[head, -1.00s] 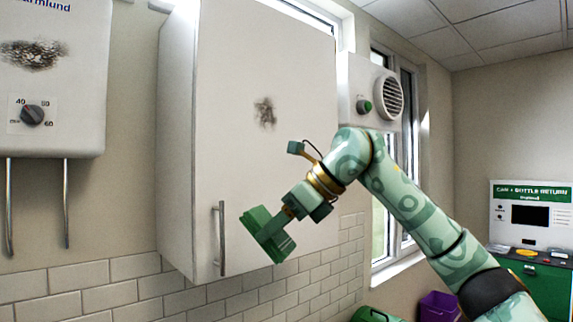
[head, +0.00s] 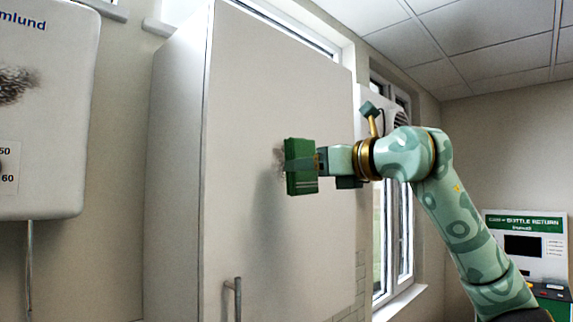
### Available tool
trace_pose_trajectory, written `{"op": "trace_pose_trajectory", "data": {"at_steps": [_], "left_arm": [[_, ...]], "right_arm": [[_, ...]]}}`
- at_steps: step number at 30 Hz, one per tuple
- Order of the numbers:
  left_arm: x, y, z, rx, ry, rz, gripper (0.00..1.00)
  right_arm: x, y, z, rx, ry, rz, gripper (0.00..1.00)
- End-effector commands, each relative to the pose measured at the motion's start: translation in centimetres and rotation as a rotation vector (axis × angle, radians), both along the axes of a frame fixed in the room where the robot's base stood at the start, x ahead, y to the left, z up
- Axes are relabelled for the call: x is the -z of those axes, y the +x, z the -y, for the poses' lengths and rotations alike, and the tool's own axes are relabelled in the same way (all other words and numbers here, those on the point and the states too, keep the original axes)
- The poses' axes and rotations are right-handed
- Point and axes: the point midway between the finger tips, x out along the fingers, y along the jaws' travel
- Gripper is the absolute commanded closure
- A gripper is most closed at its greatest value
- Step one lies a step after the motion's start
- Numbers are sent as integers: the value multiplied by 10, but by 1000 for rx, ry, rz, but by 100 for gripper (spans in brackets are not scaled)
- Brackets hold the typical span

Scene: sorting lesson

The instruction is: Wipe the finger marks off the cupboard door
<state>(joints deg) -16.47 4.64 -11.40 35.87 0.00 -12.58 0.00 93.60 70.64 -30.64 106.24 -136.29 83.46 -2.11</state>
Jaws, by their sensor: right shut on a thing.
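The white cupboard door (head: 255,100) is closed, with a vertical bar handle (head: 232,298) near its bottom left. A dark smudge of finger marks (head: 280,155) is on the door, partly hidden behind the green block. My left gripper is not in view.
A white water heater (head: 45,110) with a dark smudge hangs at the left, a pipe below it. A window (head: 395,235) and a white wall unit (head: 375,105) are right of the cupboard. A bottle return machine (head: 525,245) stands far right.

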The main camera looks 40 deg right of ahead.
Motion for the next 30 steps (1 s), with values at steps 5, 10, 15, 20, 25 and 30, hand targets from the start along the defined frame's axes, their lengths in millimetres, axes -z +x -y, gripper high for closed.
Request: {"op": "trace_pose_trajectory", "data": {"at_steps": [5, 10, 15, 20, 25, 30], "left_arm": [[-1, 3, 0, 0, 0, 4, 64], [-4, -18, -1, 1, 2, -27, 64], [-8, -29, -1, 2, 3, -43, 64], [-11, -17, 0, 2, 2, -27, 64], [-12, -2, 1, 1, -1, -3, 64], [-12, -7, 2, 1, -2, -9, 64]], "right_arm": [[-1, 5, 0, 0, 3, 24, 57], [-1, 22, -2, -2, 4, 22, 57], [-1, 42, -4, -1, 4, 20, 57], [-1, 54, -4, 0, 3, 21, 57], [0, 59, -5, 1, 1, 22, 57], [0, 59, -5, 1, 1, 22, 57]]}}
